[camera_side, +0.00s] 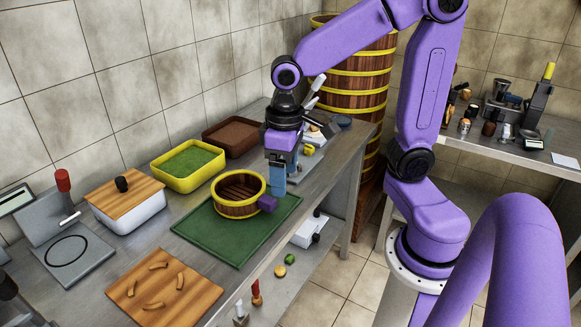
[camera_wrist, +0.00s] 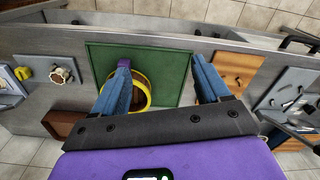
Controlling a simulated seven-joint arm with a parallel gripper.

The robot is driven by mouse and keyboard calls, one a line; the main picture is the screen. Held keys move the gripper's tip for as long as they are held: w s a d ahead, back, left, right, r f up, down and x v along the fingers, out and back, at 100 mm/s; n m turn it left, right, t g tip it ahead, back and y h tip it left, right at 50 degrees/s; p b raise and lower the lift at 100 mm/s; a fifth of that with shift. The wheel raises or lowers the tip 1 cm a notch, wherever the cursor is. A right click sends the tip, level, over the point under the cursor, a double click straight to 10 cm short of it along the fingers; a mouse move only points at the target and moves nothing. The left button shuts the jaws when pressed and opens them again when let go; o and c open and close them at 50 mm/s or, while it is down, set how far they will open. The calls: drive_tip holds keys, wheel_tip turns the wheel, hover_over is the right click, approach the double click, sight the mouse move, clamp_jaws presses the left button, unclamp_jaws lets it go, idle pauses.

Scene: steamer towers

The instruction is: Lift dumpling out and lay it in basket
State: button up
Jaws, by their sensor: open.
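The round wooden basket (camera_side: 230,211) with yellow bands stands on a green mat (camera_side: 226,243). A small purple block sits at its rim (camera_side: 267,204) on the right. My gripper (camera_side: 278,188) points down beside the basket's right side, above the mat. I see no thing I can surely call the dumpling.
A board (camera_side: 190,296) with several curved brown pieces lies at the front. A white pot (camera_side: 133,217) with a wooden lid, a yellow-rimmed green tray (camera_side: 187,185) and a brown tray (camera_side: 232,132) stand along the wall. A burner plate (camera_side: 72,270) is at the left.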

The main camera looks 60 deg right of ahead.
drive_tip(key=w+d+m, duration=1.1)
drive_tip(key=w+d, duration=0.1)
drive_tip(key=w, duration=0.2)
drive_tip(key=w+d+m, duration=0.3)
drive_tip(key=d+m, duration=0.5)
drive_tip(key=d, duration=0.8)
wheel_tip(320, 180, down, 13)
drive_tip(key=shift+d+r, duration=0.1)
drive_tip(key=shift+s+d+f, duration=0.15)
drive_tip(key=shift+d+f, duration=0.05)
drive_tip(key=shift+f, duration=1.15)
drive_tip(key=shift+s+d+f, duration=0.15)
drive_tip(key=shift+f, duration=1.2)
drive_tip(key=c, duration=1)
drive_tip(key=shift+c, duration=0.2)
drive_tip(key=shift+r, duration=0.15)
